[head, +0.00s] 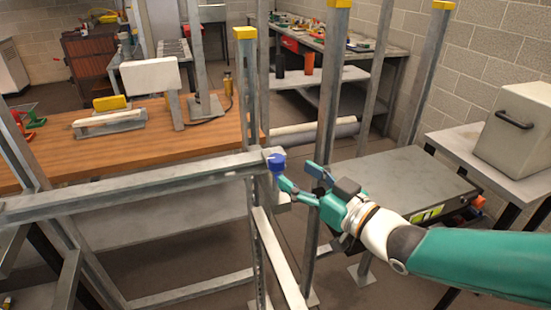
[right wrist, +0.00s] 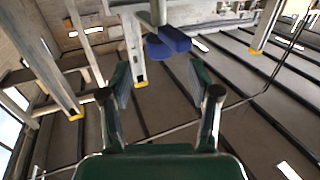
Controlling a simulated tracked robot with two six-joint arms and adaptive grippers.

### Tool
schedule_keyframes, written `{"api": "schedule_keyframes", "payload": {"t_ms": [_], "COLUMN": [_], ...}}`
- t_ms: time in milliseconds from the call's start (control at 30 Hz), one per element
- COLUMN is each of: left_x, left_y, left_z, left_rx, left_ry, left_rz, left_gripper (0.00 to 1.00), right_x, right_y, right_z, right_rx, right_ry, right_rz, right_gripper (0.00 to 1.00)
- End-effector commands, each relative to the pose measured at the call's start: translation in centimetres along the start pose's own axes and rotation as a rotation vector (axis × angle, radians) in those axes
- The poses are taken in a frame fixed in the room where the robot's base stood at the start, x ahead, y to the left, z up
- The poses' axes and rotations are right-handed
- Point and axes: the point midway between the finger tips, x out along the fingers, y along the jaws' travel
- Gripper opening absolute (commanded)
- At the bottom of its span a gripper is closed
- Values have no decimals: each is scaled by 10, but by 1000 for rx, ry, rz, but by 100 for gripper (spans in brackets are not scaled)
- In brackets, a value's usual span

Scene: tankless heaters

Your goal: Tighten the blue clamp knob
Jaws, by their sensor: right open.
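The blue clamp knob (head: 276,162) sits at the right end of a horizontal grey metal rail (head: 150,180) in the head view. In the right wrist view the knob (right wrist: 170,42) shows as blue lobes at the top, beyond the fingertips. My right gripper (head: 302,177) is just right of the knob, with its fingers spread and pointing toward it. The right wrist view shows the gripper (right wrist: 160,85) open, with nothing between its fingers. The knob looks apart from both fingers. My left gripper is not in view.
Upright metal posts with yellow caps (head: 245,33) stand around the rail, one close behind the gripper. A wooden-topped bench (head: 170,135) is at the left. A low dark platform (head: 405,180) and a grey box (head: 515,130) on a table are at the right.

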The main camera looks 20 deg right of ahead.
Motion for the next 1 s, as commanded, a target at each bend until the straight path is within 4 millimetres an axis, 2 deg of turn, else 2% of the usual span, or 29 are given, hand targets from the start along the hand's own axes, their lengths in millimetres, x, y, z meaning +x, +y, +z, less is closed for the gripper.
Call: {"api": "schedule_keyframes", "payload": {"t_ms": [33,200,400,800,867,1000], "left_x": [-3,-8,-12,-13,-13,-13], "left_y": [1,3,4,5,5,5], "left_z": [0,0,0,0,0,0], "left_rx": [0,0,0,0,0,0], "left_ry": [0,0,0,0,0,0], "left_rz": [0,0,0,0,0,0], "left_gripper": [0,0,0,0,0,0], "right_x": [13,45,68,74,74,74], "right_y": [-1,-1,0,1,1,1], "right_z": [-1,-1,-1,0,0,0], "right_rx": [2,1,0,0,0,0], "right_ry": [-1,-1,-1,1,1,1], "right_rz": [-4,-1,0,4,4,4], "right_gripper": [62,62,62,62,54,30]}}
